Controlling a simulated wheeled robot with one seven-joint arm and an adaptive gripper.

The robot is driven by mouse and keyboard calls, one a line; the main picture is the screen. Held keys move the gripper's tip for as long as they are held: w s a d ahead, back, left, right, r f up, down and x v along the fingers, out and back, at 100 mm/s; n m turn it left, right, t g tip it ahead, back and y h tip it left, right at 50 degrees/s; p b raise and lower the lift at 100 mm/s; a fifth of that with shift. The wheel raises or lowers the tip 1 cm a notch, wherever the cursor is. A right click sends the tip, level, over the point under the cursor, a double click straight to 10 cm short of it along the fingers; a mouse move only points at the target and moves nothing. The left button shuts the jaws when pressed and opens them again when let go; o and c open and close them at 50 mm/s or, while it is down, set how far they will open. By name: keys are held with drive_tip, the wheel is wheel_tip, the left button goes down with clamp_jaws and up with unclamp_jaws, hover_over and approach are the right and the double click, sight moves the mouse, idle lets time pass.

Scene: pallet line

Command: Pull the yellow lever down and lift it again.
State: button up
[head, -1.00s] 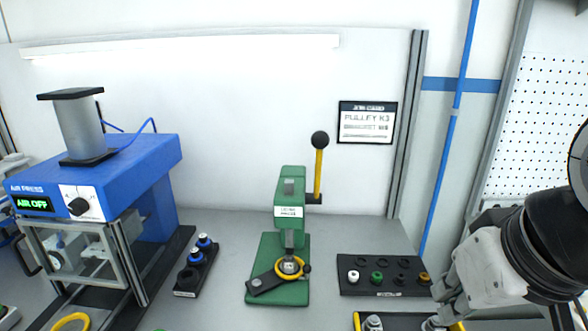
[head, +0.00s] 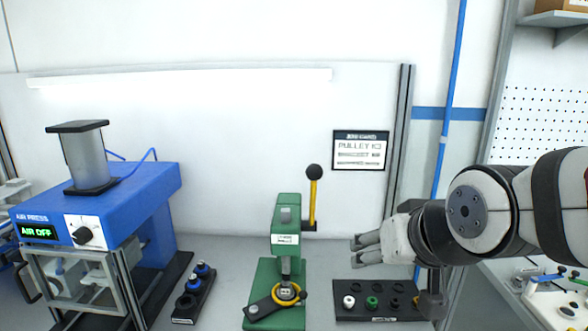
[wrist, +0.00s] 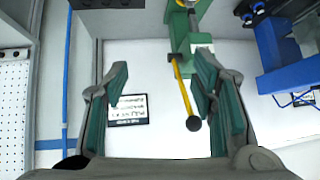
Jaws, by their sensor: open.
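The yellow lever (head: 312,203) with a black ball on top stands upright on the right side of the green press (head: 287,225) in the head view. My gripper (head: 354,250) is open and empty, to the right of the lever and lower than its ball, pointing left. In the wrist view the lever (wrist: 181,88) shows between the open fingers of my gripper (wrist: 160,82), closer to the right finger, with its ball hanging toward the bottom of the picture. The fingers look apart from the lever. A ring-shaped yellow part (head: 287,293) sits at the foot of the press.
A blue air press (head: 140,200) reading AIR OFF stands at the left. A black tray (head: 375,290) with small coloured parts lies below my gripper. A slim black holder (head: 192,300) stands left of the green press. A framed sign (head: 361,150) hangs on the back wall.

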sight(317, 175)
drive_tip(key=shift+w+a+r+m+t+p, duration=0.5)
drive_tip(key=shift+w+a+r+t+p, duration=2.55)
drive_tip(key=shift+w+t, duration=1.45)
drive_tip(key=w+b, duration=0.2)
drive_tip(key=w, duration=0.2)
drive_tip(key=w+a+b, duration=0.1)
drive_tip(key=w+b, duration=0.1)
drive_tip(key=w, duration=0.3)
drive_tip(key=w+a+f+b, duration=0.1)
drive_tip(key=w+b, duration=0.1)
drive_tip(key=w, duration=0.3)
drive_tip(key=shift+s, duration=0.1)
drive_tip(key=shift+y, duration=0.3)
clamp_jaws()
